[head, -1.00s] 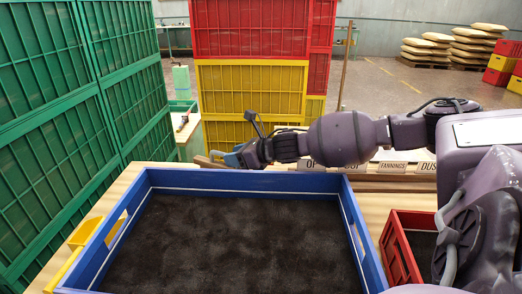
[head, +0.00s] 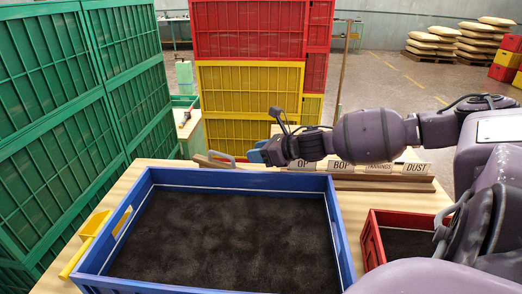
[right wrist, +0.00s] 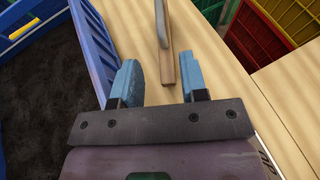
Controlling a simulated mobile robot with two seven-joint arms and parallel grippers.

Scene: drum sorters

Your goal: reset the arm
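My right arm comes in from the right of the head view, reaching across above the far edge of the table. My right gripper (head: 257,153) is near the far edge of the blue crate, just right of a wooden tool with a grey handle (head: 221,156). In the right wrist view the right gripper (right wrist: 163,87) is open, its two blue fingertips wide apart with nothing between them. The wooden tool (right wrist: 168,70) lies on the table beyond the fingertips. My left gripper is not in view.
The blue crate (head: 342,235) holds dark loose material. A red crate (head: 370,245) stands right of it, a yellow scoop (head: 94,224) left. A labelled wooden rack (head: 385,184) lies behind. Green crates (head: 50,130) stack at left; yellow and red crates (head: 250,90) stand behind.

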